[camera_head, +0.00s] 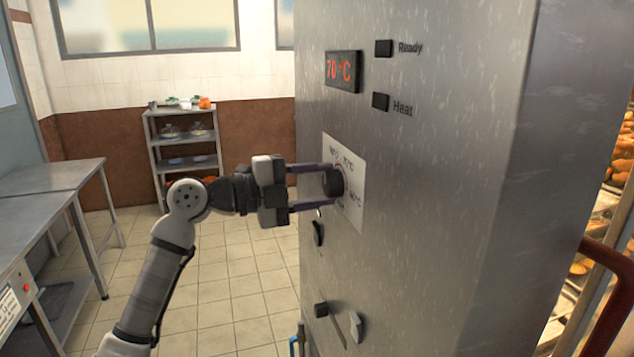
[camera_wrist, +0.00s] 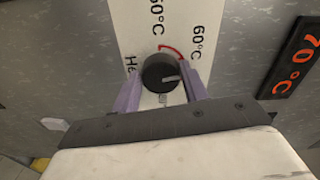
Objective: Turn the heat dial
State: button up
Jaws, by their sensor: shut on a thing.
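The heat dial (camera_head: 333,182) is a round black knob on a white label plate (camera_head: 352,185) on the steel cabinet front. In the wrist view the dial (camera_wrist: 160,74) has a pale pointer mark, with a red arc above it and printed temperatures around it. My gripper (camera_head: 318,182) reaches it from the left, its two purple fingers shut on the dial's sides. In the wrist view the gripper (camera_wrist: 162,88) has one finger on each side of the knob. A red display (camera_head: 344,71) reads 70 °C.
Black indicators (camera_head: 383,48) marked Ready and Heat are on the panel. Another black knob (camera_head: 318,233) and small switches (camera_head: 321,309) lie below the dial. A steel table (camera_head: 60,180) stands left, a shelf rack (camera_head: 183,150) behind. Tiled floor between is clear.

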jog(key=shift+n, duration=1.9)
jog(key=o, duration=1)
jog(key=shift+f, duration=0.1)
jog(key=b+v, duration=0.3)
jog(key=v, duration=1.1)
jog(key=shift+d, duration=0.1)
